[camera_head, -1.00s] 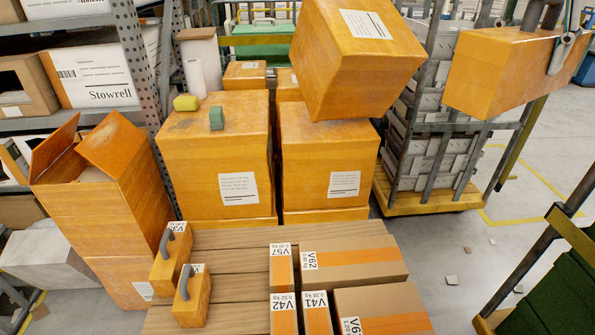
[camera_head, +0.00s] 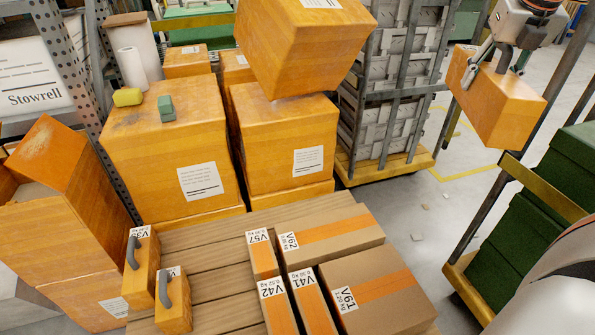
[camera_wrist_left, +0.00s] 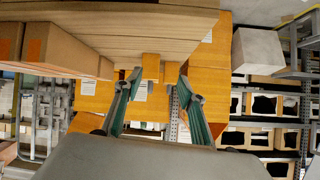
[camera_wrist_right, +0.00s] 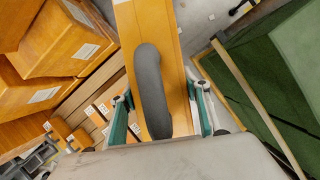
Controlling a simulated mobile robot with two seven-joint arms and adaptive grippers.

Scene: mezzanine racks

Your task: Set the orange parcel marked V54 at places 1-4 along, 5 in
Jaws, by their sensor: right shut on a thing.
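An orange parcel (camera_head: 500,100) with a dark grey handle hangs from my right gripper (camera_head: 503,58) at the upper right of the head view. The gripper is shut on the handle, which also shows in the right wrist view (camera_wrist_right: 150,90). No marking is readable on the parcel's visible faces. The slatted wooden deck (camera_head: 205,237) at bottom centre bears several parcels; the held parcel is well away from it. My left gripper (camera_wrist_left: 157,95) is open and empty in the left wrist view, and out of the head view.
On the deck are orange handled parcels (camera_head: 174,305) at left, and cartons V57 (camera_head: 263,258), V62 (camera_head: 333,243), V42 (camera_head: 278,310), V41 (camera_head: 314,305) and V61 (camera_head: 375,300). Bare slats lie between. Big orange boxes (camera_head: 170,150) stand behind. A green-loaded cart (camera_head: 530,220) stands right.

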